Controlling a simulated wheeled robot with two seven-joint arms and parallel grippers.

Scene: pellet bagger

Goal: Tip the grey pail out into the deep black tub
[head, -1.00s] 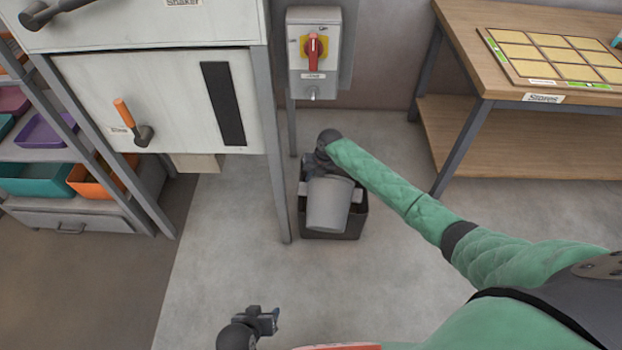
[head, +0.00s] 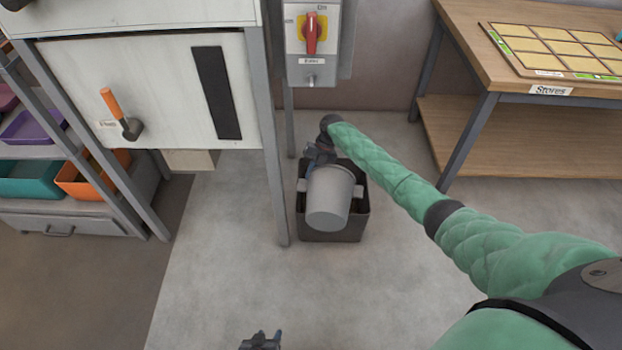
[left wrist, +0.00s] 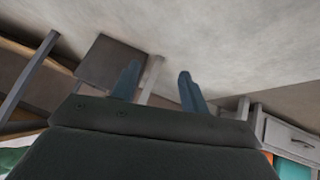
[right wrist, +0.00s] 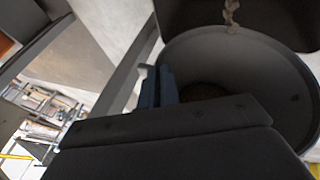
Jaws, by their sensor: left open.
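The grey pail (head: 328,200) is tilted and held over the deep black tub (head: 335,236), which stands on the floor. My right gripper (head: 322,155) is at the pail's far side and shut on its wall. In the right wrist view I look into the pail (right wrist: 285,80). Some brown material lies deep inside it, and a small brown trail shows at its far rim. The tub's inside is mostly hidden by the pail. My left gripper (head: 262,341) is open and empty, low at the bottom edge of the head view; its fingers show in the left wrist view (left wrist: 158,85).
A grey cabinet frame (head: 268,140) stands close to the tub's left. A red-handled switch box (head: 312,40) is behind the tub. A wooden bench (head: 465,60) with a lower shelf stands to the right. The floor in front of the tub is clear.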

